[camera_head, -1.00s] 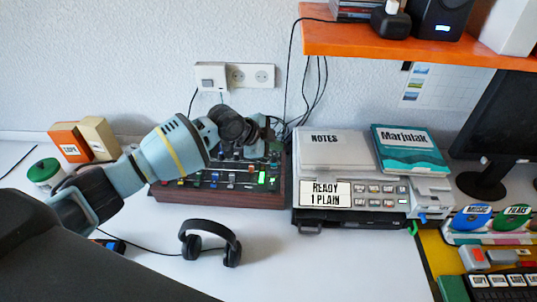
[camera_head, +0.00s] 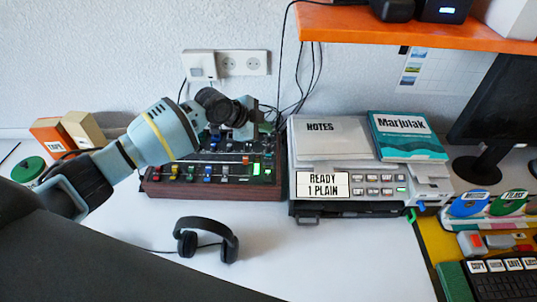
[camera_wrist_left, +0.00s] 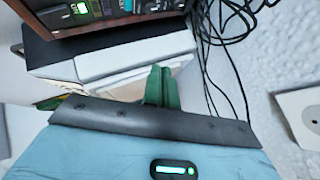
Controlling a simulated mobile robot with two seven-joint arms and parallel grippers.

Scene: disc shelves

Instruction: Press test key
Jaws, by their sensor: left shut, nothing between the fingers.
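The pale grey machine (camera_head: 420,186) stands right of centre on the desk. Its front has a display (camera_head: 323,185) reading "READY 1 PLAIN", with small buttons (camera_head: 373,185) and a green-lit one (camera_head: 401,190) beside it. The button labels are too small to read, so I cannot tell which is the test key. My left gripper (camera_head: 246,120) is above the back of the mixing console, left of the machine. In the left wrist view its green fingers (camera_wrist_left: 161,88) are together and empty. My right gripper is not in view.
The mixing console (camera_head: 215,170) lies below my left arm. Headphones (camera_head: 208,240) lie in front of it. "NOTES" papers (camera_head: 325,140) and a teal book (camera_head: 408,138) lie on the machine. An orange shelf (camera_head: 420,33) overhangs behind.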

